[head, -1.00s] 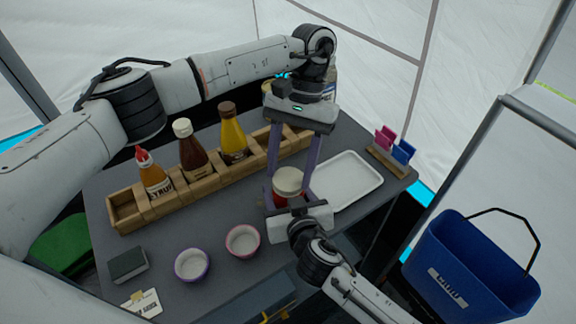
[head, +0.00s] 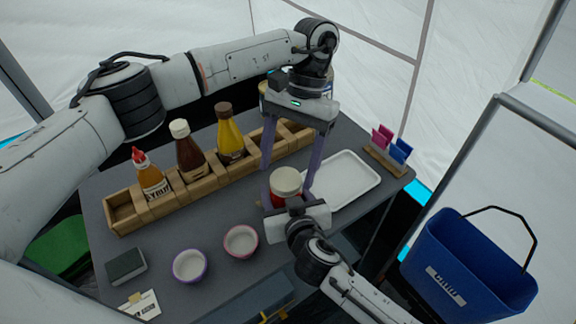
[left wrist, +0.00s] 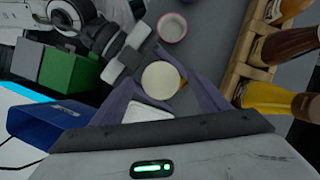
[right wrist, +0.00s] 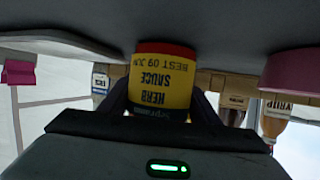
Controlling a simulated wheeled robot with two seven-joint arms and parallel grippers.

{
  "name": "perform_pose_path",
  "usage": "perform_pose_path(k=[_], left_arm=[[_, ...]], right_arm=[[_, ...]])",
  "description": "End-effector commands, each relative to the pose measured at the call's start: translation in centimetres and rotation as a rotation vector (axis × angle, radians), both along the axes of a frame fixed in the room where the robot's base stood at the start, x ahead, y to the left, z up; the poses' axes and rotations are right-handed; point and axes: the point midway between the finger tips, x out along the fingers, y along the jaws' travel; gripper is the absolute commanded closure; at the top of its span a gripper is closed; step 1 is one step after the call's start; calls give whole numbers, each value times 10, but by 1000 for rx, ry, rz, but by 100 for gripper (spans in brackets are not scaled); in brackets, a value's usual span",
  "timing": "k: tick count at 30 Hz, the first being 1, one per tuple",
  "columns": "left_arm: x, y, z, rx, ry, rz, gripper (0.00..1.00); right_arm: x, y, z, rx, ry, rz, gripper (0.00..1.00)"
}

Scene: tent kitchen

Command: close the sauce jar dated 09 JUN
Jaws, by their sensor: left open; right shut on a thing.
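The sauce jar (head: 284,200) is red with a cream lid (head: 286,181) on top. In the right wrist view the jar (right wrist: 163,80) appears upside down, its yellow label reading HERB SAUCE, BEST 09 JUN. My right gripper (head: 292,208) is shut on the jar from the front. My left gripper (head: 286,192) points down from above, its purple fingers open on either side of the lid. In the left wrist view the round lid (left wrist: 160,78) lies between the spread fingers. I cannot tell how tightly the lid sits.
A wooden rack (head: 123,214) with several bottles runs behind the jar. A white tray (head: 372,180) is just right of it. Two small bowls (head: 189,266) (head: 241,242) and a dark box (head: 126,264) stand at front left. A blue bucket (head: 462,270) stands right of the table.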

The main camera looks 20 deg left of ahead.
Motion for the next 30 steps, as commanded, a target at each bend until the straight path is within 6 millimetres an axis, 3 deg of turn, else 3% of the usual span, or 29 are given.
perform_pose_path(k=[7,20,26,30], left_arm=[[0,0,32,-1,-2,-1,31],[0,1,34,18,-10,44,34],[2,2,37,118,-65,304,34],[3,3,39,212,-118,578,34]], right_arm=[[0,0,-1,0,2,-2,100],[0,-1,-1,0,2,-2,100],[0,-1,-1,0,2,-2,100],[0,-1,-1,0,2,-2,100]])
